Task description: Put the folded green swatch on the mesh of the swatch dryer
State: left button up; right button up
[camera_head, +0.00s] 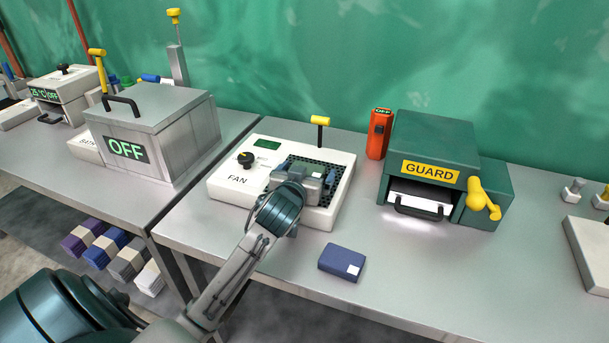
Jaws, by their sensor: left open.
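The swatch dryer (228,192) is a white box marked FAN, with a black knob and a small green display. Its dark mesh (325,158) is set in the right part of its top. My left gripper (306,173) is over the mesh with its fingers apart, and it covers the near part of the mesh. I cannot make out the folded green swatch; any cloth under or between the fingers is hidden or too dark to tell from the mesh. My right gripper is out of view.
A folded blue swatch (342,262) with a white label lies in front of the dryer. A yellow-topped lever (320,122) stands behind the mesh. An orange device (379,134) and a green GUARD box (437,140) stand to the right. A grey OFF box (165,125) is left, across a table gap.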

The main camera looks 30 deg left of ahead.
pick_arm(q)
jog(key=shift+s+r, duration=0.1)
jog(key=shift+s, duration=0.1)
jog(key=b+v, duration=0.1)
jog(key=v, duration=1)
jog(key=shift+s, duration=0.25)
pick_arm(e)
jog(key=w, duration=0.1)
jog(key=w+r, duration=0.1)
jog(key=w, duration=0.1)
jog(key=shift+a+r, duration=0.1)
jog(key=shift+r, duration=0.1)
pick_arm(q)
jog(key=shift+r, duration=0.1)
